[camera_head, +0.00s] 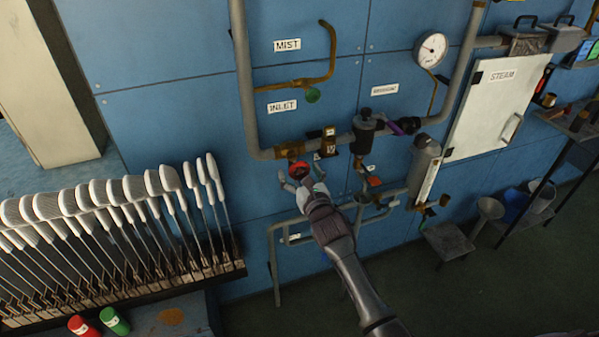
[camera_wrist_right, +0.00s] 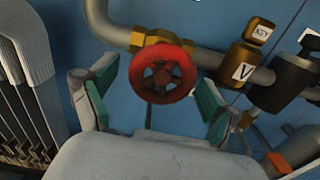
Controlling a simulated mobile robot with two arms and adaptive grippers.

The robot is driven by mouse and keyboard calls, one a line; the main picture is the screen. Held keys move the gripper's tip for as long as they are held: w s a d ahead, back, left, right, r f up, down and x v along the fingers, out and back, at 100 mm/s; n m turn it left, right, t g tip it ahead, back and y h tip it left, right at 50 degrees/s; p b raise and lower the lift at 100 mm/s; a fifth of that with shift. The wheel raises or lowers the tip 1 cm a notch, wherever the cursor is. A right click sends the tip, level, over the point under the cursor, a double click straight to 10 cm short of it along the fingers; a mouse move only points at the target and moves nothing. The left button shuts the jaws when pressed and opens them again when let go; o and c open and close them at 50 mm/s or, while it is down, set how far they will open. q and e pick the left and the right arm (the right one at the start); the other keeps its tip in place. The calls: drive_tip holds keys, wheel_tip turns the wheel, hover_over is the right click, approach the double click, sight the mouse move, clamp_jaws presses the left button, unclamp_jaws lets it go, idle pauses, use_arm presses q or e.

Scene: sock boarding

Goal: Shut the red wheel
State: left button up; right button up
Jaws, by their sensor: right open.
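The red wheel (camera_wrist_right: 162,73) is a spoked handwheel on a brass valve body (camera_wrist_right: 146,40) in the grey pipe. In the head view the red wheel (camera_head: 299,170) sits low on the blue wall panel, just under the pipe. My right gripper (camera_head: 301,183) reaches up to it from below. In the right wrist view my right gripper (camera_wrist_right: 152,98) is open, with one green-padded finger on each side of the wheel and a gap to the rim on both sides. Whether the wheel is turned shut cannot be told. My left gripper does not show.
A brass fitting (camera_wrist_right: 247,65) and a dark cylinder (camera_wrist_right: 290,82) stand on the pipe right of the wheel. A rack (camera_head: 130,297) of white sock boards stands at the left. A white STEAM cabinet (camera_head: 492,112) hangs at the right. Lower pipes (camera_head: 276,262) run beneath the gripper.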

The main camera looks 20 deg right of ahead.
drive_tip(key=c, duration=1.2)
drive_tip(key=shift+o, duration=0.2)
drive_tip(key=shift+m, duration=0.3)
